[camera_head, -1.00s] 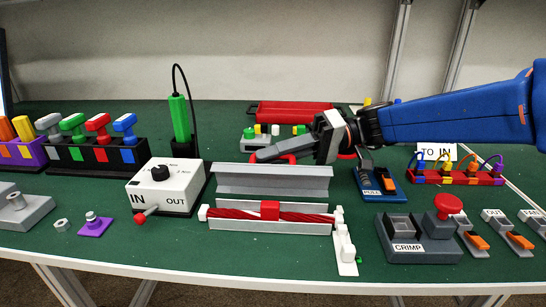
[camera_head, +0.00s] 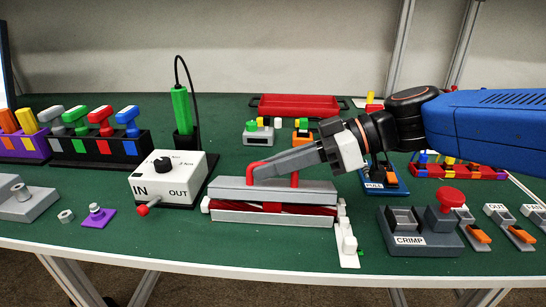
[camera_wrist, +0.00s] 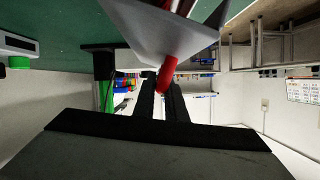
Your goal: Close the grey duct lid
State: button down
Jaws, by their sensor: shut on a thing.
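The grey duct lid (camera_head: 235,191) lies over the grey duct (camera_head: 270,219), partly lowered. A gap at its front edge shows the red cable bundle (camera_head: 315,210) inside. My gripper (camera_head: 262,172) reaches in from the right and is shut on the lid's red handle (camera_head: 258,163). In the wrist view the red handle (camera_wrist: 170,68) runs between the dark fingers, with the grey lid (camera_wrist: 160,28) behind it. Part of the lid's top and handle is hidden by my gripper.
The white IN/OUT box (camera_head: 178,190) stands close to the left of the duct. The crimp station (camera_head: 420,240) is to the right, and a white latch-like piece (camera_head: 347,243) sits at the duct's right end. A red tray (camera_head: 295,104) lies behind.

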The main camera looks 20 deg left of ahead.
aim_at(255, 187)
jog(key=shift+s+d+f+n+t, duration=0.1)
jog(key=shift+s+f+n+t, duration=0.25)
jog(key=shift+s+n, duration=0.1)
jog(key=shift+s+d+f+n+t, duration=0.1)
jog(key=shift+s+f+n+t, duration=0.1)
jog(key=shift+s+n+t, duration=0.2)
jog(key=shift+s+d+f, duration=0.1)
jog(key=shift+s+f, duration=0.2)
jog(key=shift+s, duration=0.05)
jog(key=c, duration=1.8)
grip_release()
jog(key=shift+v, duration=8.75)
jog(key=shift+f, duration=0.25)
